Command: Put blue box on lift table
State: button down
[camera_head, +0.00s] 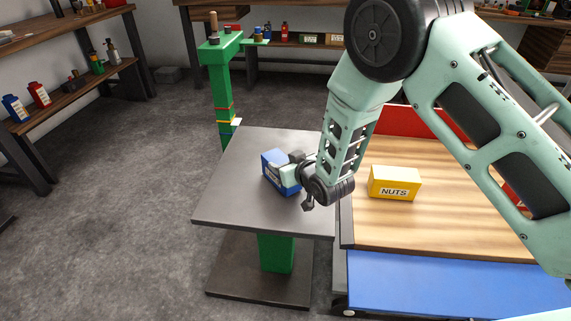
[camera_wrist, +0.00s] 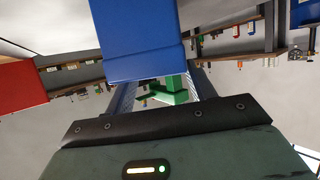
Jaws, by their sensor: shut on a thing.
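The blue box (camera_head: 274,174) is at the grey top of the lift table (camera_head: 236,205), near the table's right side. My gripper (camera_head: 290,175) is shut on the box from its right side. In the wrist view the blue box (camera_wrist: 137,40) fills the upper middle, between the two fingers (camera_wrist: 160,92). Whether the box's underside touches the table top cannot be told. The lift table has a green column and a dark base plate. My gripper and wrist hide part of the box.
A yellow NUTS box (camera_head: 394,184) sits on the wooden-topped workbench (camera_head: 440,225) right of the lift table, close to its edge. A green post (camera_head: 221,90) stands behind the table. Shelves (camera_head: 75,95) with bottles stand at the left. The floor at left is clear.

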jog(key=shift+f, duration=0.15)
jog(key=shift+c, duration=2.4)
grip_release()
